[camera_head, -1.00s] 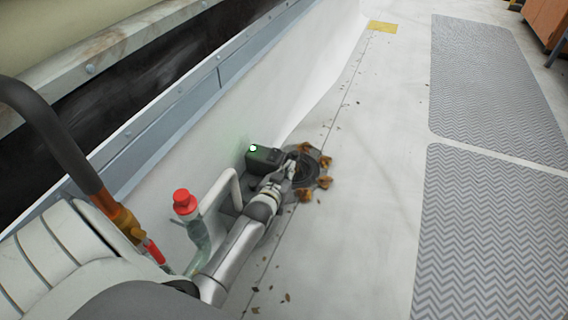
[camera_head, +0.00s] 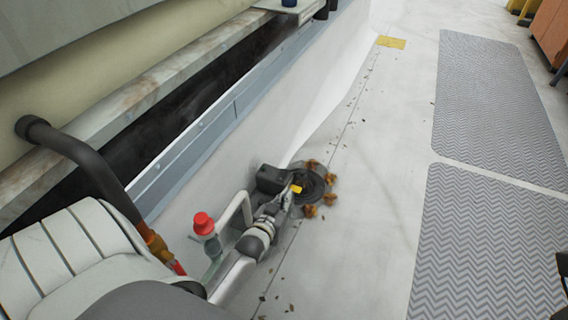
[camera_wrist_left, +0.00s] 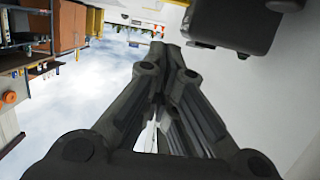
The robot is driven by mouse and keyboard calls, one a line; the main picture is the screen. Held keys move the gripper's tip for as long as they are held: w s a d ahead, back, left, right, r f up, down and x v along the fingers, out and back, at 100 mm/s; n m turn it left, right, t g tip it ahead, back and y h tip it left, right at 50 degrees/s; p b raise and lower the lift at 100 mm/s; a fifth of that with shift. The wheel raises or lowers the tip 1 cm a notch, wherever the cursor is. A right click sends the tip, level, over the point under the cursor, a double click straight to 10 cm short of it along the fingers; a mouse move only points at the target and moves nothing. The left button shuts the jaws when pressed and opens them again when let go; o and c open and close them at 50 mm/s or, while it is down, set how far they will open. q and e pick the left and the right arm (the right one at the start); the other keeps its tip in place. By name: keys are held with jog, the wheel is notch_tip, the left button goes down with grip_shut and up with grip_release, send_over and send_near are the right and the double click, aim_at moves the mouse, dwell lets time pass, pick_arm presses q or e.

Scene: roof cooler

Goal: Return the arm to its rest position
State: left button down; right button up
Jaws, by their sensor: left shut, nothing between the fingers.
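My left gripper (camera_head: 286,198) is at the end of my left arm, low over the roof beside a dark round drain (camera_head: 316,184) in the head view. In the left wrist view my gripper's fingers (camera_wrist_left: 172,50) come together at their tips, shut and empty. A small yellow piece (camera_head: 296,188) shows at the gripper's end; I cannot tell whether it touches the gripper. A dark grey box (camera_head: 270,179) sits against the white wall just beyond the gripper, and a dark box (camera_wrist_left: 232,22) shows in the left wrist view. My right gripper is not recognisable.
Brown leaves (camera_head: 309,211) lie around the drain. A red-capped valve (camera_head: 203,223) and a pale bent pipe (camera_head: 236,206) stand close to my left arm. A black hose (camera_head: 80,150) is at left. Grey textured mats (camera_head: 485,245) lie at right; the pale roof between is mostly clear.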

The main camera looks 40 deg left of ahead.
pick_arm(q)
jog(key=shift+s+d+r, duration=0.15)
jog(key=shift+s, duration=0.3)
dwell(0.3)
